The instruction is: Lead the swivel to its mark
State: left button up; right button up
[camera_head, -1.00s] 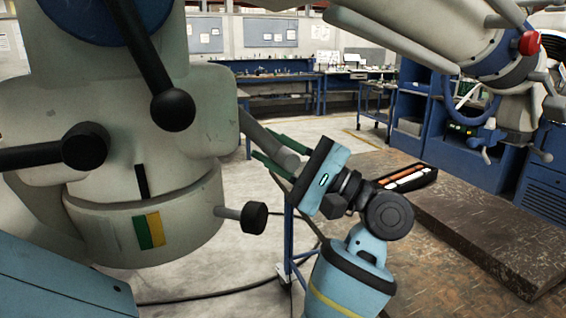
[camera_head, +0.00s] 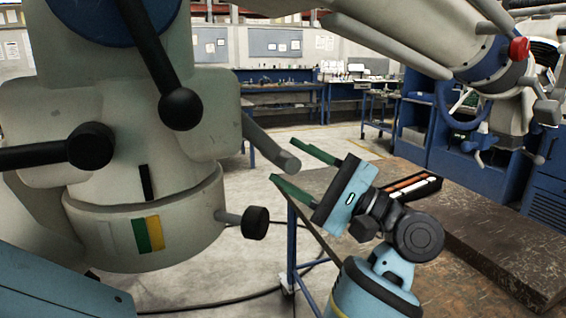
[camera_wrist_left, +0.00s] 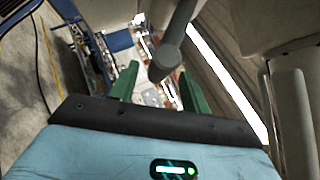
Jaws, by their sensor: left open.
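The swivel is a big grey, worn machine head (camera_head: 110,125). A grey rod (camera_head: 262,138) sticks out from its right side. A black line (camera_head: 145,182) on the head stands above a lower collar (camera_head: 190,225) bearing a green patch (camera_head: 141,235) and a yellow patch (camera_head: 155,232). The rod's end lies at the mouth between the fingertips, not gripped. The left wrist view also shows the rod (camera_wrist_left: 172,52) between the fingers. My right gripper is not seen.
A black-knobbed side lever (camera_head: 255,222) juts from the collar below my gripper. Black-knobbed handles (camera_head: 180,108) stand in front of the head. A worn bench (camera_head: 480,225) with a dark tray (camera_head: 410,190) lies behind my arm. Open floor is between the head and bench.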

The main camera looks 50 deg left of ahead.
pick_arm(q)
jog(key=b+v, duration=0.1)
jog(key=v, duration=0.3)
jog(key=shift+w+d, duration=0.1)
jog(key=shift+d, duration=0.2)
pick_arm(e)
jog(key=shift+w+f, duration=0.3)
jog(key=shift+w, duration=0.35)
pick_arm(q)
jog(key=shift+w+a+f, duration=0.1)
jog(key=shift+a, duration=0.05)
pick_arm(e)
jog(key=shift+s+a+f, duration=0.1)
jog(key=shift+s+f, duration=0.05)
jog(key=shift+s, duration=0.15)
